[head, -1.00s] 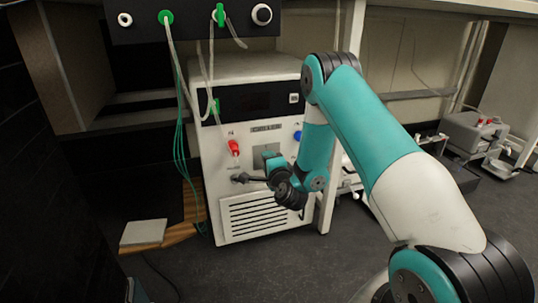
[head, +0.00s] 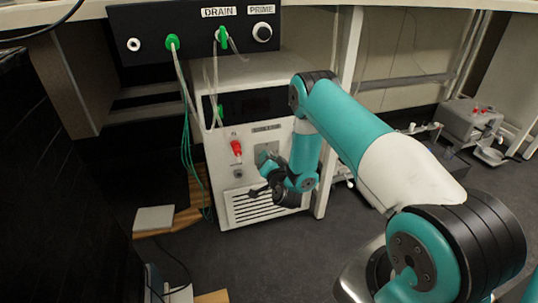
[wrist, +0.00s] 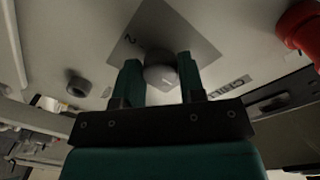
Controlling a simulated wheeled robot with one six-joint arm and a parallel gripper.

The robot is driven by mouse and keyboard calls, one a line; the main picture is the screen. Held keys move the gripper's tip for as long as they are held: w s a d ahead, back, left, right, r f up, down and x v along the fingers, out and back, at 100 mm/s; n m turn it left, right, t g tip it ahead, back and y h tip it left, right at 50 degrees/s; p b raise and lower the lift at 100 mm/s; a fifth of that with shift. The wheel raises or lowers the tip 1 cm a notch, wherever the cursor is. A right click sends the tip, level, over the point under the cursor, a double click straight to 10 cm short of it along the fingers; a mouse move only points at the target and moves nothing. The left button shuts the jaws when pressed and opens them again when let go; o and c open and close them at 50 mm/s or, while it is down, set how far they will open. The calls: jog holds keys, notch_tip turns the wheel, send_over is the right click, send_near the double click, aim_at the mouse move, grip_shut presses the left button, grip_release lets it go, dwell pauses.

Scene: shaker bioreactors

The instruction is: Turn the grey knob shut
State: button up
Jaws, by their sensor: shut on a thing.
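The grey knob (wrist: 160,73) sits in front of a grey square plate (wrist: 150,22) on the front of a white machine labelled CHILLER. In the wrist view, my gripper (wrist: 160,75) has its teal fingers on either side of the knob and is shut on it. In the head view, my gripper (head: 264,157) is at the plate (head: 268,146) on the machine (head: 218,157). There it hides the knob, so its turn angle cannot be told from that view.
A red fitting (head: 236,148) is left of the plate, with a grey port (head: 238,173) below it. Green tubing (head: 186,145) hangs from the black panel (head: 190,32) above. Open floor lies in front.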

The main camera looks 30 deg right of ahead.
jog(key=shift+f+n, duration=0.1)
jog(key=shift+n, duration=0.3)
jog(key=o, duration=0.9)
